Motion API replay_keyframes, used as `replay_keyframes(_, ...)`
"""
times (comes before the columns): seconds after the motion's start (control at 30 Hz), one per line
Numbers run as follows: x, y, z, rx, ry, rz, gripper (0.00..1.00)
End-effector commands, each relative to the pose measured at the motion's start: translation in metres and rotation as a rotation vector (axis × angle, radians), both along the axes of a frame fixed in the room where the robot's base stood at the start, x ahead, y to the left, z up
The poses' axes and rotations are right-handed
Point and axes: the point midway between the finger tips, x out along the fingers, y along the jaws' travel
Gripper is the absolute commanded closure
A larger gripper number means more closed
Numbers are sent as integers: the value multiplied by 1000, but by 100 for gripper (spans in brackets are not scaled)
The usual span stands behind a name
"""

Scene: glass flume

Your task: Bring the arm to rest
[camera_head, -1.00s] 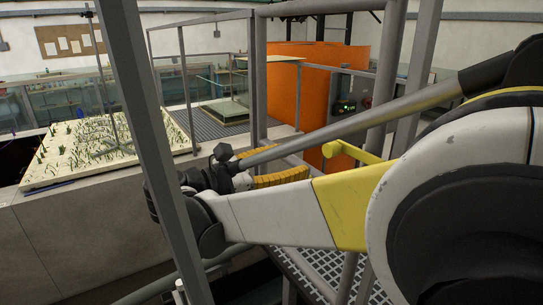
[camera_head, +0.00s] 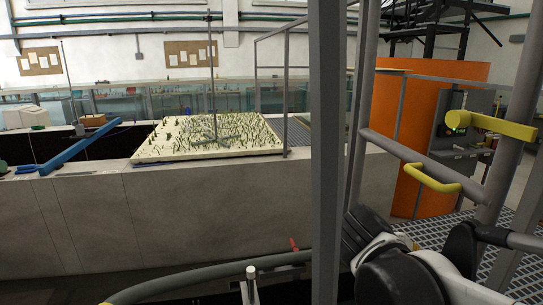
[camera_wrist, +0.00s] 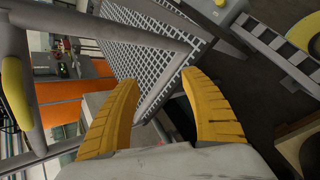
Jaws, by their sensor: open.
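My arm (camera_head: 400,278) shows at the lower right of the head view, low and folded, in dark grey and white. It is beside a grey upright post, and part of it is cut off by the picture's bottom edge. My gripper (camera_wrist: 160,78) shows in the wrist view as two yellow ribbed fingers, spread apart with nothing between them. The head view does not clearly show the fingers.
A grey post (camera_head: 325,150) stands close in front of the head camera. Metal grating (camera_head: 460,232) and a yellow-handled railing (camera_head: 432,180) are at right. A planted bed (camera_head: 205,150) lies on the concrete wall (camera_head: 150,215).

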Motion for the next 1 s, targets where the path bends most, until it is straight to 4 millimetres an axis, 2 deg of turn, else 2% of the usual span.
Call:
replay_keyframes(0.03, -11, 3, -41, 93, -50, -38, 47)
replay_keyframes(0.1, -23, 13, -78, 241, -130, -102, 47)
replay_keyframes(0.3, -51, 52, -173, 673, -357, -340, 47)
replay_keyframes(0.4, -59, 70, -205, 863, -452, -465, 47)
replay_keyframes(0.5, -63, 83, -222, 1000, -518, -562, 47)
replay_keyframes(0.6, -65, 90, -228, 1076, -553, -619, 47)
replay_keyframes(1.0, -65, 93, -226, 1102, -564, -639, 47)
